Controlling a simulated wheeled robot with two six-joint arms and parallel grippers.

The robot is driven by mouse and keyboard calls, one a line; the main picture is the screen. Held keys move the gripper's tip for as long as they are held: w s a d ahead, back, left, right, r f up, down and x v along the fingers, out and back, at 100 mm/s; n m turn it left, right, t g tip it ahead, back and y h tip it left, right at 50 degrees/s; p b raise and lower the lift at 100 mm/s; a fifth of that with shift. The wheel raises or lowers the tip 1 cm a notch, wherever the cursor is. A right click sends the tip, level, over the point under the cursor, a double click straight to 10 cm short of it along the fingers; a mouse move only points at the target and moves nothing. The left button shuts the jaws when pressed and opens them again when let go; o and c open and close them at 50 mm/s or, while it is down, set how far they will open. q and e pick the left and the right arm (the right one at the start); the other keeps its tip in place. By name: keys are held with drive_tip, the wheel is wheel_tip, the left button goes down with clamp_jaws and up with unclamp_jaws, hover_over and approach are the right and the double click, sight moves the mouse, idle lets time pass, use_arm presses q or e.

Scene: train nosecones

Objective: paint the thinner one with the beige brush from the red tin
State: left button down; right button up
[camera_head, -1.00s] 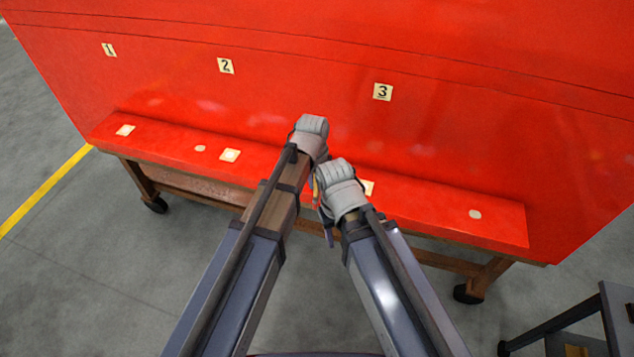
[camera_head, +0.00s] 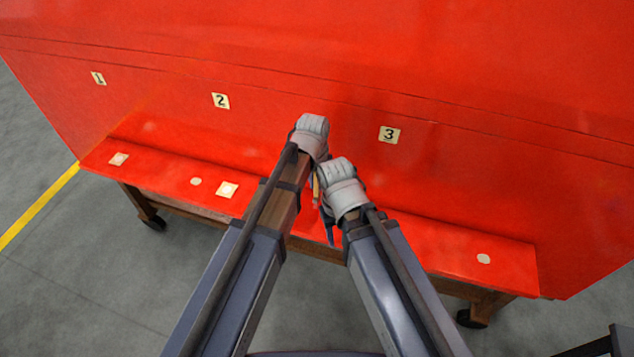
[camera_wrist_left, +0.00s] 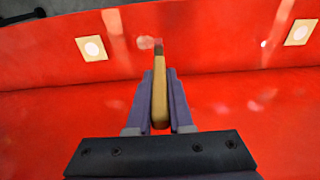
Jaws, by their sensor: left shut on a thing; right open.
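My left gripper (camera_head: 311,137) is high over the red bench, its fingers mostly hidden behind its wrist in the head view. In the left wrist view its two purple fingers (camera_wrist_left: 160,98) are shut on a beige brush (camera_wrist_left: 160,88), whose dark brown tip points away from the wrist over the red surface. My right gripper (camera_head: 341,187) is just below and right of the left one. It is open, but its jaws are mostly hidden. I see no tin and no nosecone in these frames.
A red ledge (camera_head: 430,238) runs along a red panel with number labels 1 (camera_head: 98,78), 2 (camera_head: 220,101) and 3 (camera_head: 389,134). Pale square marks (camera_head: 227,190) and round marks (camera_head: 484,259) lie bare on it. A dark frame (camera_head: 600,345) stands at the lower right.

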sight(317, 197)
use_arm(q)
drive_tip(key=shift+w, duration=0.6)
drive_tip(key=shift+s, duration=0.4)
drive_tip(key=shift+f+b, duration=0.1)
drive_tip(key=shift+b, duration=0.2)
drive_tip(key=shift+w+f+b, duration=0.25)
drive_tip(key=shift+f+b, duration=0.35)
drive_tip(key=shift+f, duration=0.2)
wheel_tip(317, 197, down, 2)
drive_tip(key=b, duration=0.2)
drive_tip(key=shift+s+f+b, duration=0.15)
drive_tip(key=shift+f+b, duration=0.05)
drive_tip(key=shift+b, duration=0.1)
drive_tip(key=shift+f+b, duration=0.8)
drive_tip(key=shift+f, duration=0.05)
use_arm(e)
drive_tip(key=f, duration=0.6)
drive_tip(key=shift+w, duration=0.3)
drive_tip(key=shift+r, duration=0.1)
use_arm(q)
drive_tip(key=shift+f+b, duration=1)
drive_tip(key=shift+b, duration=0.05)
use_arm(e)
drive_tip(key=shift+f, duration=1.1)
